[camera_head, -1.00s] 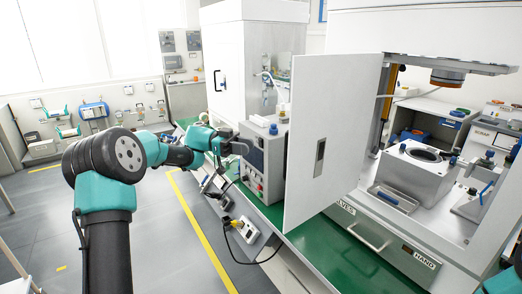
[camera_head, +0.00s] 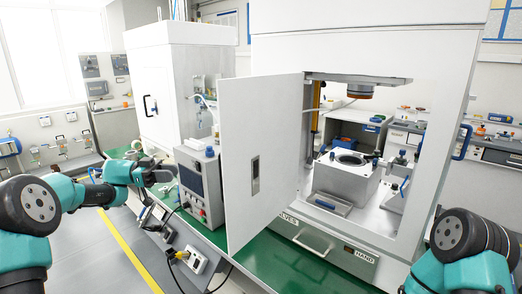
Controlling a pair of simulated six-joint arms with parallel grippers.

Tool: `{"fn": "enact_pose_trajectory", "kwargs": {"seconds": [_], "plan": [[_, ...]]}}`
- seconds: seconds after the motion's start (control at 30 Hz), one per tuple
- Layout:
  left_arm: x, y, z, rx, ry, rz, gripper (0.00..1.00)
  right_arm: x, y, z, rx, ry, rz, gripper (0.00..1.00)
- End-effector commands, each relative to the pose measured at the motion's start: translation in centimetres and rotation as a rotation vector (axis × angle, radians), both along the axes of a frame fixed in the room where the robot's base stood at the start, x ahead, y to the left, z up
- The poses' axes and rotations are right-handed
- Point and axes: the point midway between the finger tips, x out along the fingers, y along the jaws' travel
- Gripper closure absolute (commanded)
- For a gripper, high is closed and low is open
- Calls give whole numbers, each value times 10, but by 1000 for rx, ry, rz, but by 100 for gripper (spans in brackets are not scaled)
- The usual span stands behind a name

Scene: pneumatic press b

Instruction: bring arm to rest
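My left arm comes in from the left edge. Its gripper (camera_head: 168,182) hangs in the air just left of the grey control box (camera_head: 199,185), its dark fingers spread with nothing seen between them. It is small in view, and I see no contact with the box. My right arm (camera_head: 462,250) shows at the bottom right corner, only as teal and black links. Its gripper is outside the picture.
The white press cabinet (camera_head: 365,40) has its door (camera_head: 238,190) swung open toward me, right of the control box. Inside stands a metal block (camera_head: 345,178) under the press head (camera_head: 359,91). Cables and a socket box (camera_head: 193,262) lie at the green bench's (camera_head: 270,262) front edge.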

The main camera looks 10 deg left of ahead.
Motion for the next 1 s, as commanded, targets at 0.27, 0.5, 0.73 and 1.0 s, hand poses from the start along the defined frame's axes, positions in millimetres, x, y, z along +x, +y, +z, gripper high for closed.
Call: {"fn": "enact_pose_trajectory", "kwargs": {"seconds": [0.27, 0.5, 0.73, 1.0], "plan": [[50, -29, -58, -177, 37, 278, 71, 0, 0, 0, 0, 0, 0, 46], [82, -49, -156, -220, 200, 617, 71, 0, 0, 0, 0, 0, 0, 46], [66, -69, -278, -100, 458, 896, 71, 0, 0, 0, 0, 0, 0, 46], [-20, -95, -410, 180, 807, 1080, 71, 0, 0, 0, 0, 0, 0, 46]]}}
